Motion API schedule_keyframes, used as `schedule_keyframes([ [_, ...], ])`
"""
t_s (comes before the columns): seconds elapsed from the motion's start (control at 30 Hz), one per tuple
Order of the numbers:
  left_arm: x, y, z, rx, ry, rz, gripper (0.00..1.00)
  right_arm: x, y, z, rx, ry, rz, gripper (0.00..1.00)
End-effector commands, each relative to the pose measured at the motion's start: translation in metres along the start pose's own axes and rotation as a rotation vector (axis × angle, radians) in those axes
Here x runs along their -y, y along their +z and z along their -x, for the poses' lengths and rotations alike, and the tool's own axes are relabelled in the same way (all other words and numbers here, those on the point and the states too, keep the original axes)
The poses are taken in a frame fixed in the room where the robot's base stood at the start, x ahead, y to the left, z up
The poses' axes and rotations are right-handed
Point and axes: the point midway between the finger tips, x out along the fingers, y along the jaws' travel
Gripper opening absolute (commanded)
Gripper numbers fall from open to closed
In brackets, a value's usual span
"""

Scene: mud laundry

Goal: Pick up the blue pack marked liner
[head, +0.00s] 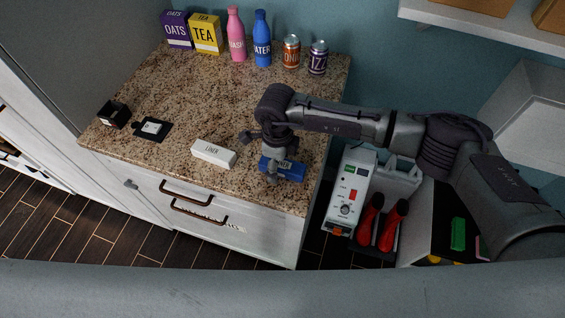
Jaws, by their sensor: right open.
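The blue pack (291,173) lies on the speckled granite counter near its front right edge. Its marking is partly covered by my right gripper and I cannot read it. My right gripper (270,174) points down over the left part of the blue pack, with its jaws open. I cannot tell whether the fingers touch the pack. A white pack (213,153) with dark lettering that looks like "LINER" lies just left of the blue one. My left gripper is not in view.
A purple OATS box (175,30), yellow TEA box (206,34), pink bottle (236,36), blue bottle (261,40) and two cans (291,53) line the counter's back. A black holder (114,115) and dark flat item (152,129) sit left. A tool bin (382,170) stands right, below.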

Motion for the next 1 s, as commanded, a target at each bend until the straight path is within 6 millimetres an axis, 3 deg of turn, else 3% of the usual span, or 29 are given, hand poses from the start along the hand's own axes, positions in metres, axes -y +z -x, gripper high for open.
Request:
schedule_keyframes([
  [0.17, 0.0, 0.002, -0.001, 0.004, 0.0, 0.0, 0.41, 0.0, 0.0, -0.001, 0.0, -0.001, 0.0, 0.76],
  [0.5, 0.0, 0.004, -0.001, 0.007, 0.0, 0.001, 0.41, 0.0, 0.0, 0.0, 0.0, 0.0, -0.001, 0.22],
  [0.83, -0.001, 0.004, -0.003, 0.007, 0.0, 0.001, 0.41, 0.001, 0.0, 0.003, 0.001, -0.001, -0.001, 0.22],
  [1.0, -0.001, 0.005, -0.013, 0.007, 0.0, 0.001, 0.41, 0.001, 0.0, 0.017, 0.002, -0.004, 0.001, 0.22],
])
